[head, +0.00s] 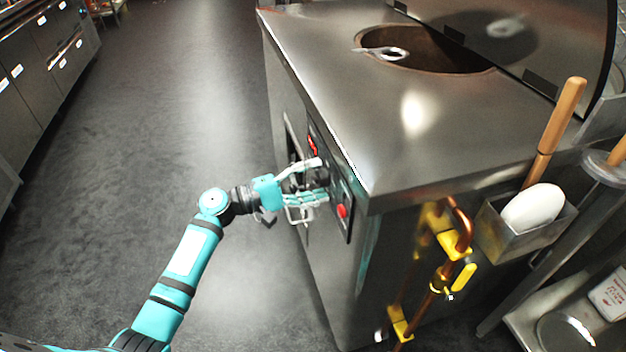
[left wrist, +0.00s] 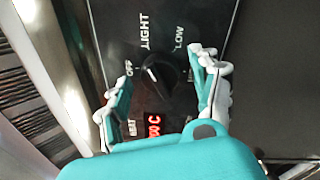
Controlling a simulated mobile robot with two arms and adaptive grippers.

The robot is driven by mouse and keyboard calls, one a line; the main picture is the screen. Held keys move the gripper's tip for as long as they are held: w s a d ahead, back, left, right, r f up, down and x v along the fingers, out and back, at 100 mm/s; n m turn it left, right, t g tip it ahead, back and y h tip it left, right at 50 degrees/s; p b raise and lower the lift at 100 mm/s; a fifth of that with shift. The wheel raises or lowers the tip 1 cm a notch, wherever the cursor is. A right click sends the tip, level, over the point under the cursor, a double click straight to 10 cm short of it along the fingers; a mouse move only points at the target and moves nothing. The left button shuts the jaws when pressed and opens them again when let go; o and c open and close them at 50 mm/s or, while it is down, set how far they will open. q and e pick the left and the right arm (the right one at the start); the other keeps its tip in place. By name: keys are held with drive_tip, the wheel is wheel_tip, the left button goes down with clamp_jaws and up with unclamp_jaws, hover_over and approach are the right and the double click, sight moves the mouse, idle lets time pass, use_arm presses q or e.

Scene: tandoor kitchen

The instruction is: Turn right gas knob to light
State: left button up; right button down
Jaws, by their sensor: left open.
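A black gas knob (left wrist: 160,76) with a white pointer mark shows in the left wrist view, on a dark panel lettered OFF, LIGHT and LOW. Its mark points to the upper left, nearest the OFF side. My left gripper (left wrist: 162,72) is open, with its white-tipped fingers on either side of the knob. Whether they touch it I cannot tell. In the head view my left gripper (head: 320,179) is at the control panel (head: 346,231) on the steel counter's side and partly hides it. Which of the panel's knobs this is, I cannot tell. My right gripper is not in view.
The steel tandoor counter (head: 330,60) has a round opening on top. A yellow-fitted copper gas pipe (head: 437,283) and a steel holder (head: 495,237) are at the right. The floor at left is clear.

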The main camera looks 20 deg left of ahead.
use_arm(q)
drive_tip(key=v, duration=1.2)
